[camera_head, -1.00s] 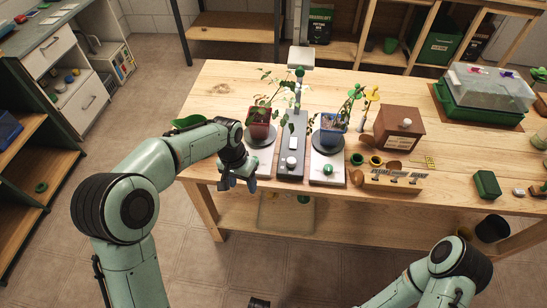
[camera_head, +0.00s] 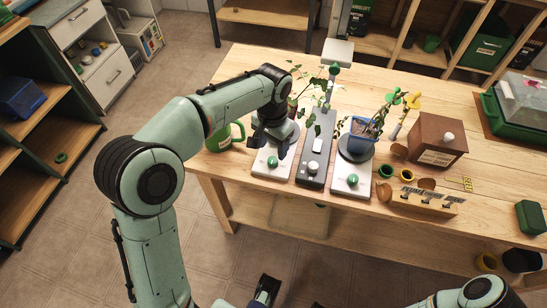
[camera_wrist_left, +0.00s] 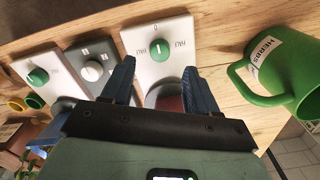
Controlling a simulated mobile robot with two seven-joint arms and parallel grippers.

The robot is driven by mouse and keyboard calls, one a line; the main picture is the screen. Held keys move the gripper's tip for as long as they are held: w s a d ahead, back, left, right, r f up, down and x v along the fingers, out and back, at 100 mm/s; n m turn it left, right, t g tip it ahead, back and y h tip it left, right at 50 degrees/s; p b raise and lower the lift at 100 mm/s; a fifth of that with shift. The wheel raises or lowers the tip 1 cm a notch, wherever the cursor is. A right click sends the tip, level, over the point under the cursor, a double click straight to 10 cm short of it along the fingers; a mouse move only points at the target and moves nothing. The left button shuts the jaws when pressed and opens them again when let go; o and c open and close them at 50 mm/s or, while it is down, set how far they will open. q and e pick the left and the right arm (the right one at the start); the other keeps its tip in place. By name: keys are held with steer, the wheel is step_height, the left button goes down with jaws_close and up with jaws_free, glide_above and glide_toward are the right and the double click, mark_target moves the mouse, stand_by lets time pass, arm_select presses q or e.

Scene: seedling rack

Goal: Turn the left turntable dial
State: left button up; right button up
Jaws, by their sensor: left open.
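The left turntable (camera_head: 261,166) is a white base at the bench's front edge with a green dial (camera_head: 272,161) on it. In the left wrist view the dial (camera_wrist_left: 158,49) has a white pointer line towards the 0 mark. My left gripper (camera_head: 271,150) is open above the turntable. In the wrist view its blue fingertips (camera_wrist_left: 160,66) are on either side of the dial's lower part, apart from each other; I cannot tell if they touch it. A potted plant (camera_head: 292,106) on the turntable is partly hidden by my arm.
A green mug (camera_head: 226,138) stands close beside the left turntable. A grey control box (camera_head: 315,150) and a second turntable (camera_head: 352,178) with a green dial and a blue-potted plant stand right of it. A brown wooden box (camera_head: 437,138) is further right.

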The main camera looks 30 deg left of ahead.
mark_target(273, 159)
arm_select(q)
step_height(273, 159, down, 6)
steer(key=shift+r+b, duration=0.1)
steer(key=shift+b, duration=0.35)
steer(key=c, duration=1)
